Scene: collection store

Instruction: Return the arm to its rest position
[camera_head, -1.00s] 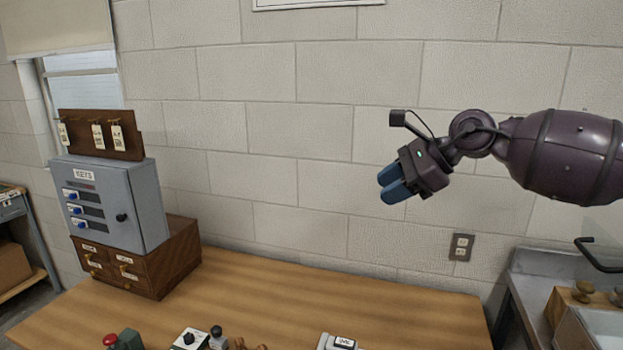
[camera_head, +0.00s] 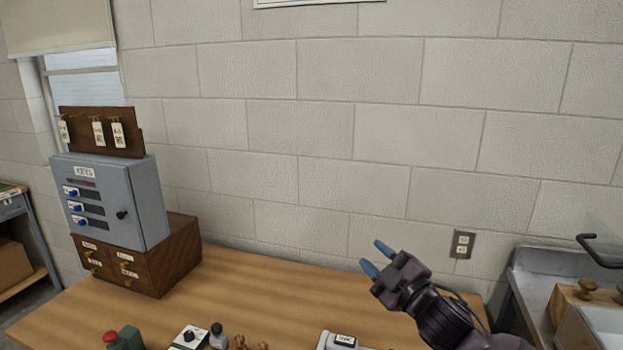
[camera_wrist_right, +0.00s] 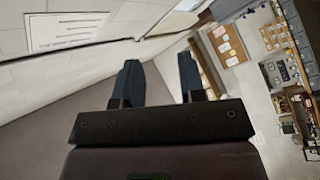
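My right gripper (camera_head: 376,260) is above the right part of the wooden table in the head view, its blue fingers pointing up and to the left. Its two fingers stand apart with nothing between them; the right wrist view (camera_wrist_right: 160,82) also shows the gap empty. My right arm comes in from the lower right. My left gripper is not in the head view.
The wooden table (camera_head: 270,290) carries a grey key cabinet (camera_head: 112,205) on a drawer box at left. Small items, including a red-topped green object (camera_head: 128,339), line the front edge. A sink counter (camera_head: 540,262) stands at right. A block wall is behind.

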